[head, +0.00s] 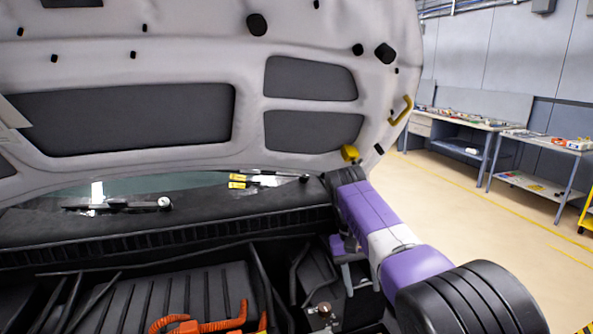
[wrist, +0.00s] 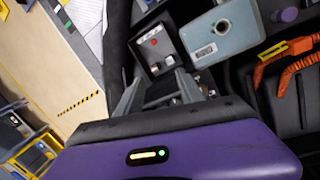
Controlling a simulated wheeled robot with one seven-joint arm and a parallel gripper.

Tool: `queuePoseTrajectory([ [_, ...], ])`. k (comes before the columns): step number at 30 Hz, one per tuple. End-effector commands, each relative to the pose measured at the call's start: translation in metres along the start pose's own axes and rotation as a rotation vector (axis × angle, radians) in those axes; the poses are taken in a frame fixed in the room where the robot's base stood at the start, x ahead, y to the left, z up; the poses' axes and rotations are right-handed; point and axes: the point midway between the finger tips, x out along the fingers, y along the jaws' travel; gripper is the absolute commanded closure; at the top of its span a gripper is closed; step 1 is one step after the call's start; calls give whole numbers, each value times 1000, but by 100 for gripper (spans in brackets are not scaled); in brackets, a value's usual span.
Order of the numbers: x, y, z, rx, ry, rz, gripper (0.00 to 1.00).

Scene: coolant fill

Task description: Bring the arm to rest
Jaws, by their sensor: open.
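My arm, purple and white, reaches over the engine bay (head: 180,290) from the lower right in the head view. My gripper (head: 347,275) hangs below the wrist there, partly hidden by the arm. In the wrist view my gripper (wrist: 160,84) has its two grey fingers apart, and I see no object held between them. Beyond the fingers are a dark box with a red mark (wrist: 153,42) and a blue-grey box with a round fitting (wrist: 213,40). Whether the fingers touch anything is hard to tell.
The raised hood (head: 200,60) arches over the bay, close above my wrist. An orange hose (head: 200,322) lies in the bay, also in the wrist view (wrist: 288,68). A purple cap (wrist: 290,15) is nearby. Workbenches (head: 480,125) stand beyond open floor (head: 450,200) at right.

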Motion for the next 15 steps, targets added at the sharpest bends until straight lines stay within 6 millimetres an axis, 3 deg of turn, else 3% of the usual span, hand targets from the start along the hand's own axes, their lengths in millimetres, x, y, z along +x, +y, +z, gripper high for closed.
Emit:
queuePoseTrajectory([
  [9,-36,-18,-67,-30,310,-49,56],
  [15,-35,-45,-109,-65,551,-100,56],
])
